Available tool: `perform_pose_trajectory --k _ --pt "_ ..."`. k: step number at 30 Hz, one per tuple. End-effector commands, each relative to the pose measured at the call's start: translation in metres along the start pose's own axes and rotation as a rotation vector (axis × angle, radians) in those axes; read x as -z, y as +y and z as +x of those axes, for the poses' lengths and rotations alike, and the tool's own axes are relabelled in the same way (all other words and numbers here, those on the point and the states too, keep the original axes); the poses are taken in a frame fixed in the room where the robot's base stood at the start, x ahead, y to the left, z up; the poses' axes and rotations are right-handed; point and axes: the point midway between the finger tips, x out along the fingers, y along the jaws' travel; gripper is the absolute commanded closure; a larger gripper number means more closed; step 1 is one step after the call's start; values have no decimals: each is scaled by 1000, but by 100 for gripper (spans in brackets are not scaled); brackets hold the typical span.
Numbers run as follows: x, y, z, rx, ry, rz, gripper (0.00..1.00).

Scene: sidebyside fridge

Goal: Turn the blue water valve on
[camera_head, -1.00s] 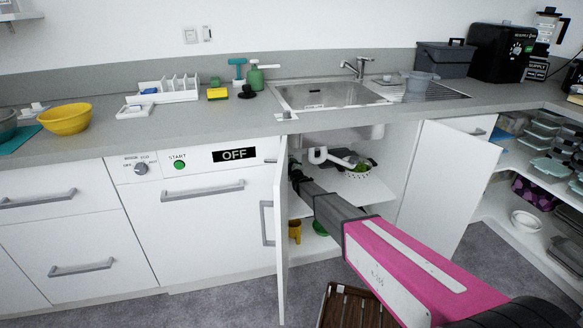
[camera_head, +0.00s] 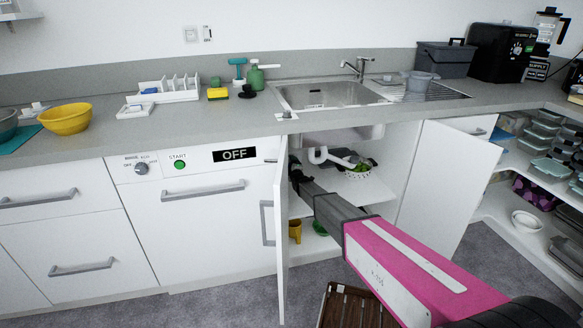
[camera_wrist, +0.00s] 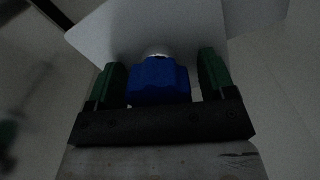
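The blue water valve (camera_wrist: 158,80) shows in the wrist view as a ribbed blue knob with a light round part behind it. My gripper (camera_wrist: 160,75) has its two green fingers on either side of the knob. A gap shows between the knob and each finger, so the gripper looks open around it. In the head view my gripper (camera_head: 296,172) reaches into the left side of the open cabinet under the sink. The valve is hidden there.
The left cabinet door (camera_head: 281,240) stands open close beside my arm. The right door (camera_head: 436,185) is also open. A brown wooden crate (camera_head: 352,308) is on the floor.

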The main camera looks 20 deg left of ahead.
Motion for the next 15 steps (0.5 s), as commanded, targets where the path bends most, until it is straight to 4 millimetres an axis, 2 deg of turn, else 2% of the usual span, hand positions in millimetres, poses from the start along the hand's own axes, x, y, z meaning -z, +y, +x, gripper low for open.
perform_pose_trajectory --k 8,15 --pt "0 1 -8 0 -1 2 24" --pt "0 1 -43 0 0 1 24"
